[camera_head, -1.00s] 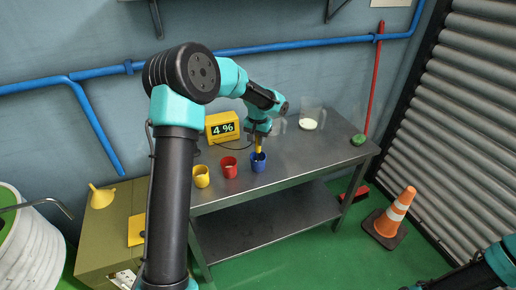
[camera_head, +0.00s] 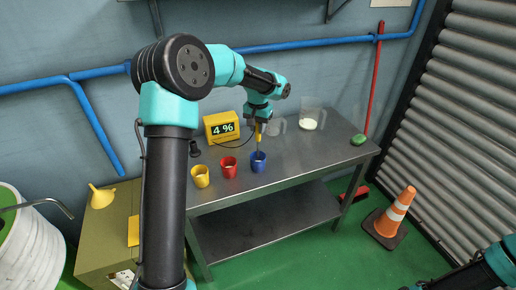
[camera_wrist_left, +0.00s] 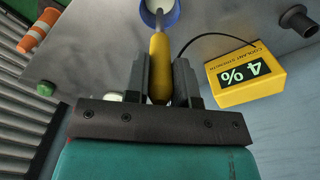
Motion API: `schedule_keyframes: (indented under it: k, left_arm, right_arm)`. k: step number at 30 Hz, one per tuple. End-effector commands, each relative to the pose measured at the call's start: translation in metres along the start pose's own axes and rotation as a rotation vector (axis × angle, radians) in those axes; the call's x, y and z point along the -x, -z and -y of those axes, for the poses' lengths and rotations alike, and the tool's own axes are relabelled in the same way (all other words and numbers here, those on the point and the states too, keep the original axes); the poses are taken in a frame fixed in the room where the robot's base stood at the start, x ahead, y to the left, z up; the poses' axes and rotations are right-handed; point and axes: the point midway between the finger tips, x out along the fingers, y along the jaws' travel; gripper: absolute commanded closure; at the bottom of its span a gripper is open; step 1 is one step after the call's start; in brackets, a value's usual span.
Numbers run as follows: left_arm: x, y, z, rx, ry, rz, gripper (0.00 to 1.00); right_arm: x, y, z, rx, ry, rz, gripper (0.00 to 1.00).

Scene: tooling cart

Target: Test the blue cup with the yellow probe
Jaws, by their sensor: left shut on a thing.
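The blue cup (camera_head: 258,163) stands upright on the steel cart, rightmost in a row of three cups. My left gripper (camera_head: 260,121) is above it, shut on the yellow probe (camera_head: 258,136). The probe points down, its thin tip at the blue cup's mouth; how deep it reaches cannot be told. The left wrist view shows the probe (camera_wrist_left: 159,68) between the two fingers and the blue cup's rim (camera_wrist_left: 176,14) beyond, with pale contents. A yellow meter (camera_head: 222,127) reading 4 % stands behind, its black cable running to the probe. My right gripper is out of view.
A red cup (camera_head: 229,167) and a yellow cup (camera_head: 200,176) stand left of the blue cup. Clear jugs (camera_head: 312,119) stand at the back. A green object (camera_head: 358,140) lies near the right end. The cart top's right half (camera_head: 310,150) is mostly bare.

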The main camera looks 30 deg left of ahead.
Motion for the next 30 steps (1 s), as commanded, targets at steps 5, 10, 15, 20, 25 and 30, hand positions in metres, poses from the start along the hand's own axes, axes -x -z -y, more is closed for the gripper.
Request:
schedule_keyframes:
  k: [5,10,15,20,25,30]
  left_arm:
    - [0.012,0.000,0.000,0.000,0.000,-0.003,1.00]
    - [0.023,0.000,0.000,0.000,0.000,-0.003,1.00]
    - [0.033,0.000,0.000,0.000,0.000,-0.002,1.00]
    - [0.041,0.000,0.000,0.000,-0.001,-0.002,1.00]
    - [0.042,0.000,0.000,0.000,-0.001,-0.001,1.00]
    - [0.042,0.000,0.000,0.000,-0.001,-0.001,1.00]
  right_arm:
    - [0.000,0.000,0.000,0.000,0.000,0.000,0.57]
    - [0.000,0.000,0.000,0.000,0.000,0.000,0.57]
    - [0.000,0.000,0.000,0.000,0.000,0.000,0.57]
    - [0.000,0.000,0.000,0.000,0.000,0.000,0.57]
    - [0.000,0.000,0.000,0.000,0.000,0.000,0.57]
    - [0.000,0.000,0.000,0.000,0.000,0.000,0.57]
